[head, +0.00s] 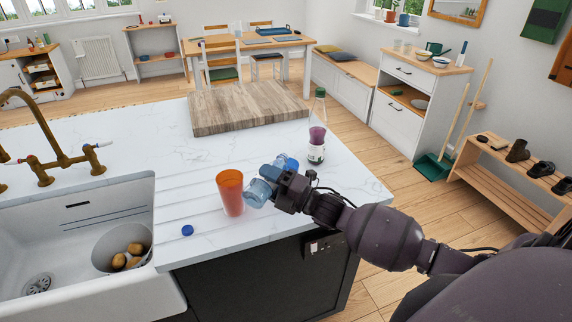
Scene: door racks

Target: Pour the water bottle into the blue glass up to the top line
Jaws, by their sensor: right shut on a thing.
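My right gripper (286,188) is shut on a clear, pale-blue water bottle (258,192). The bottle is tilted well over above the counter, its near end close to an orange glass (230,190). The orange glass stands upright on the white counter, just left of the bottle. A darker blue patch (292,164) shows just behind the gripper; I cannot tell whether it is the blue glass or part of the bottle. No fill line or water stream can be made out. A blue cap (187,230) lies on the counter. My left gripper is not in view.
A wooden board (246,108) lies at the back of the counter (180,168). The sink (75,215) with a brass tap (60,160) is at left, holding a bowl of potatoes (103,245).

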